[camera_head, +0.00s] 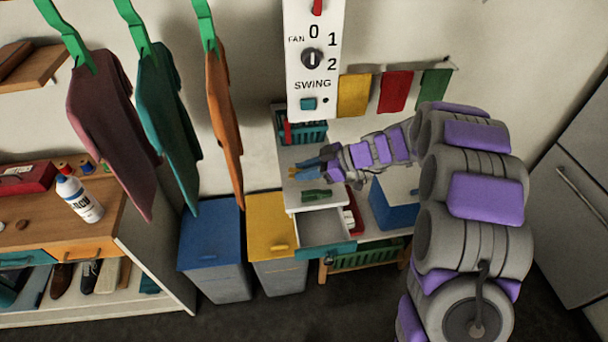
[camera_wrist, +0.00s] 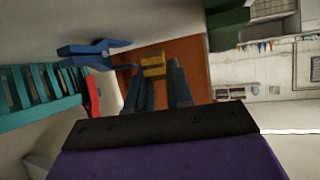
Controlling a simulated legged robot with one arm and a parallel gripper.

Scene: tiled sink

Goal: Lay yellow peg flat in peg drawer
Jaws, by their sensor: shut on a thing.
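The yellow peg (camera_wrist: 153,63) is between the two dark fingertips of my gripper (camera_wrist: 156,78) in the wrist view, and my gripper is shut on it. In the head view the yellow peg (camera_head: 296,171) shows small at the tip of my gripper (camera_head: 310,170), over the white counter. Much of the peg is hidden by the fingers. The open drawer (camera_head: 322,228) with a teal front is below and toward the camera from my gripper. Its visible inside looks empty. I cannot make out the drawer in the wrist view.
A green peg (camera_head: 316,196) lies on the counter between my gripper and the drawer. A blue peg (camera_wrist: 92,52) is close by my gripper. A teal rack (camera_wrist: 40,92) and a red item (camera_wrist: 93,97) stand behind. Yellow (camera_head: 270,225) and blue (camera_head: 211,237) bins stand left of the drawer.

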